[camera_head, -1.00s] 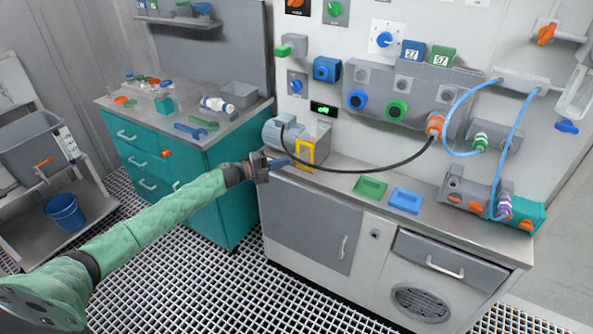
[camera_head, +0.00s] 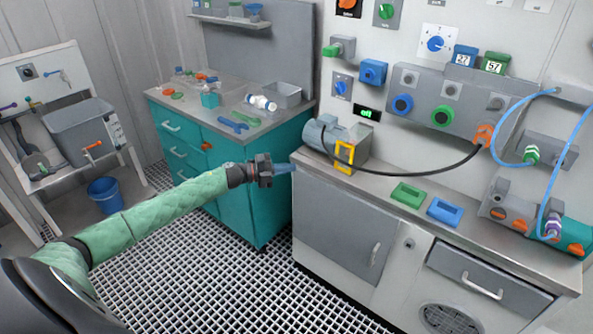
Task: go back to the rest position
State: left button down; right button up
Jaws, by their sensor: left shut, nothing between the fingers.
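My left gripper (camera_head: 283,169) reaches in from the left on a green-sleeved arm. My right gripper is not in the view.
The bench carries a motor unit with a yellow frame (camera_head: 344,156), a green tray (camera_head: 408,194) and a blue tray (camera_head: 444,211). A teal cabinet (camera_head: 262,190) stands behind my arm. A grey tub (camera_head: 78,131) and a blue bucket (camera_head: 104,194) are at left. The grating floor (camera_head: 230,290) is clear.

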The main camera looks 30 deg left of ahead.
pick_arm(q)
jog(key=w+a+r+n+t+y, duration=0.35)
jog(key=a+n+y, duration=0.55)
jog(key=n+y, duration=0.5)
jog(key=s+d+f+n+g, duration=0.3)
jog(key=s+d+f, duration=0.4)
jog(key=s+d, duration=0.6)
jog(key=s+d+f+n+g+h, duration=0.1)
jog(key=s+d+f+n+g, duration=0.3)
jog(key=s+d, duration=0.9)
jog(key=s+d+f+n+g+h, duration=0.1)
jog(key=s+d+f+n+g, duration=0.3)
jog(key=s, duration=2.1)
jog(key=d+f+g, duration=0.3)
jog(key=d+f, duration=0.3)
jog(key=d, duration=0.4)
jog(key=shift+f, duration=0.35)
